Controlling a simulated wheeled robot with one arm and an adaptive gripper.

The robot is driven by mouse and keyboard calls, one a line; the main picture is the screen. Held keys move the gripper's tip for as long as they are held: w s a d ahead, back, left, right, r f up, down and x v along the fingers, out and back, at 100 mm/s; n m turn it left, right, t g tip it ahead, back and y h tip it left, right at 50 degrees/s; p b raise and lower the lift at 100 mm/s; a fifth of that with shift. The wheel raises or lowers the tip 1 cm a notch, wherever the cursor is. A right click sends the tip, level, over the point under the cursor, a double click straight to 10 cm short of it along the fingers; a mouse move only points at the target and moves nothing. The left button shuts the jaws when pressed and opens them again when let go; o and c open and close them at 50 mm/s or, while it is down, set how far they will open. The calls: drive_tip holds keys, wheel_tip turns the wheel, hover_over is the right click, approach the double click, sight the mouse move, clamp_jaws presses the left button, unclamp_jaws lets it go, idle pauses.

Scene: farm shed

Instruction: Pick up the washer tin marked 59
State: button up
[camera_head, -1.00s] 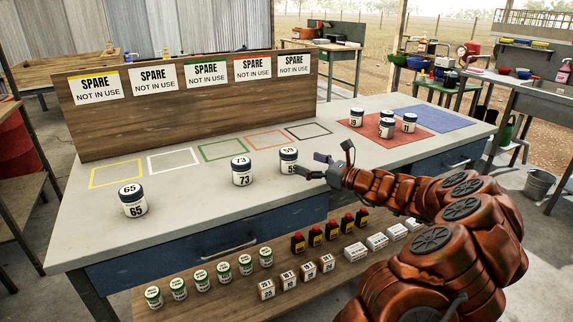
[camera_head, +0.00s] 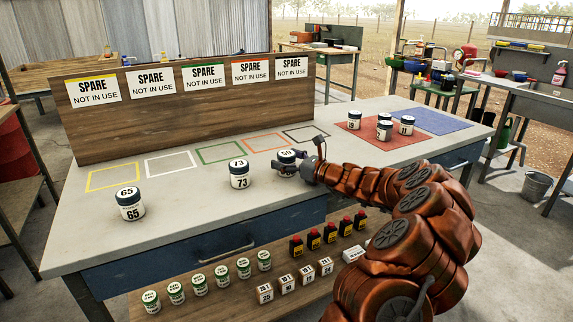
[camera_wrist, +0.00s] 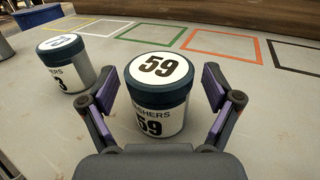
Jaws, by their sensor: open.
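The washer tin marked 59 (camera_wrist: 158,98) is white with a dark blue lid rim and stands upright on the bench. In the head view, the tin (camera_head: 287,156) is partly hidden by my gripper (camera_head: 296,164). In the wrist view, my gripper (camera_wrist: 160,112) is open, with one finger on each side of the tin. A gap shows between the tin and each finger, so the jaws are around it but not closed on it.
The tin marked 73 (camera_head: 239,175) stands to the left, and the tin marked 65 (camera_head: 130,204) farther left. Several tins stand on the red mat (camera_head: 361,143) at right. Coloured outlines, one of them green (camera_head: 219,153), lie behind. A wooden board (camera_head: 187,122) rises at the back.

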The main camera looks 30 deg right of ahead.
drive_tip(key=c, duration=1.3)
drive_tip(key=shift+r, duration=0.1)
